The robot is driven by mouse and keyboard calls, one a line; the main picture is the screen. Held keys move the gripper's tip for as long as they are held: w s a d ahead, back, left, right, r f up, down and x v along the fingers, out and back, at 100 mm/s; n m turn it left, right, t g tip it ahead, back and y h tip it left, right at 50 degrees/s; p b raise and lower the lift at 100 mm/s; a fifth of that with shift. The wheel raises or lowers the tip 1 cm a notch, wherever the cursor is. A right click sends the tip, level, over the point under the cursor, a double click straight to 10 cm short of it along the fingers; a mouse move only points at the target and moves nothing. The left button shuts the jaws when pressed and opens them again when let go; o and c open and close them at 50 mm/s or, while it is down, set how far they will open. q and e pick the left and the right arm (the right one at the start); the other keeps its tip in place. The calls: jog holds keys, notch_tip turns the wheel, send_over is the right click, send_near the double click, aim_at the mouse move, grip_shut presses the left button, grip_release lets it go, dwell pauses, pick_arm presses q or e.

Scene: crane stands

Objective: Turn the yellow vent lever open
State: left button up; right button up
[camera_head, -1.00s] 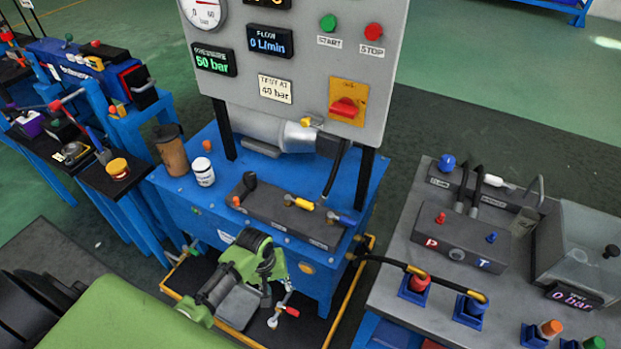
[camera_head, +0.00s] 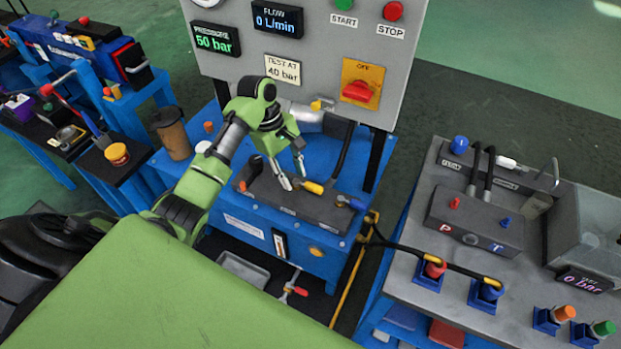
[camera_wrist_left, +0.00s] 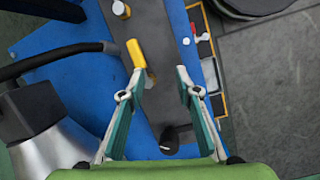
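The yellow vent lever (camera_head: 312,187) lies on a dark valve block (camera_head: 300,208) on top of the blue stand. My left gripper (camera_head: 294,180) is open and empty just above the block, its fingertips close to the left end of the lever. In the left wrist view the lever (camera_wrist_left: 136,53) shows upright in the picture near the left fingertip, not centred between the fingers of the gripper (camera_wrist_left: 160,72). I cannot tell whether the fingertip touches it. My right gripper is not in view.
A black hose (camera_head: 344,150) hangs close by. A brown cup (camera_head: 172,134) stands left.

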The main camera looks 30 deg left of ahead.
aim_at(312, 185)
pick_arm(q)
jog(key=w+a+r+n+h, duration=0.1)
jog(key=w+a+r+n, duration=0.2)
jog(key=r, duration=0.4)
jog(key=x, duration=0.9)
jog(key=d+x, duration=0.1)
jog(key=x, duration=0.4)
jog(key=shift+w+d+r, duration=0.1)
jog(key=shift+w, duration=0.3)
grip_shut()
